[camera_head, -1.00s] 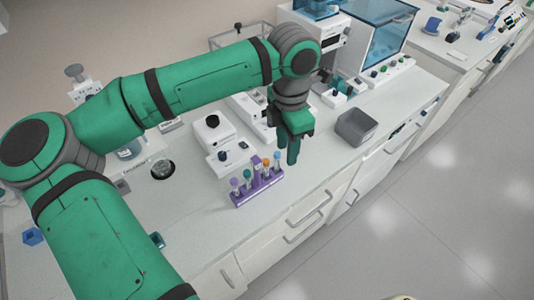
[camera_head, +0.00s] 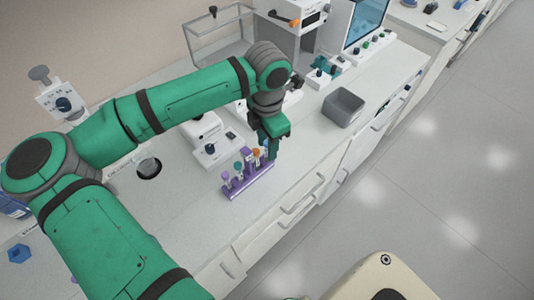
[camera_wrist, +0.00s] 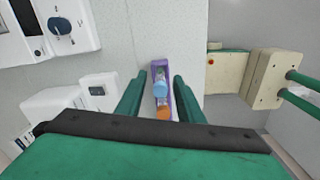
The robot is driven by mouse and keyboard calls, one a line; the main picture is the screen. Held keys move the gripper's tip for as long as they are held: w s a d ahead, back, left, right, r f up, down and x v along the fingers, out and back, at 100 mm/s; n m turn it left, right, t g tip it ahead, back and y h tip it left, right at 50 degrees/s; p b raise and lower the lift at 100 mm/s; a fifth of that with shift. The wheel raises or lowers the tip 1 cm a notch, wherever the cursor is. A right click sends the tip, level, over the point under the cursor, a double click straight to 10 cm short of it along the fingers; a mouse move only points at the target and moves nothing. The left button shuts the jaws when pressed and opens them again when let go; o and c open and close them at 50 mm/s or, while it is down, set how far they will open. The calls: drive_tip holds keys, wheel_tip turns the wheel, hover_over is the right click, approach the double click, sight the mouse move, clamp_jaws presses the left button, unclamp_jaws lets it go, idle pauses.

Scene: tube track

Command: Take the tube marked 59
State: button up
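A purple rack (camera_head: 250,189) stands on the white bench and holds several upright tubes with purple, teal, orange and blue caps. I cannot read the markings, so I cannot tell which tube is 59. My gripper (camera_head: 271,148) points down at the rack's right end and partly hides the tubes there. In the wrist view my gripper (camera_wrist: 159,78) is open, with one green finger on each side of the rack (camera_wrist: 159,66). A blue cap (camera_wrist: 160,89) and an orange cap (camera_wrist: 163,104) show between the fingers. No tube is visibly held.
A grey open bin (camera_head: 343,107) stands right of the rack. A white device (camera_head: 211,150) sits behind the rack, and a round dark opening (camera_head: 149,167) lies to its left. The bench front with drawer handles (camera_head: 298,204) is close by. Bench between rack and bin is clear.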

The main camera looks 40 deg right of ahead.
drive_tip(key=shift+f, duration=1.35)
drive_tip(key=c, duration=0.8)
drive_tip(key=shift+r, duration=0.1)
drive_tip(key=shift+r, duration=0.4)
wheel_tip(320, 180, up, 2)
drive_tip(key=s+r, duration=0.3)
drive_tip(key=s, duration=0.1)
drive_tip(key=s+r, duration=0.3)
drive_tip(key=s, duration=0.2)
drive_tip(key=s+d+r, duration=0.1)
drive_tip(key=s+r, duration=0.3)
drive_tip(key=s, duration=0.1)
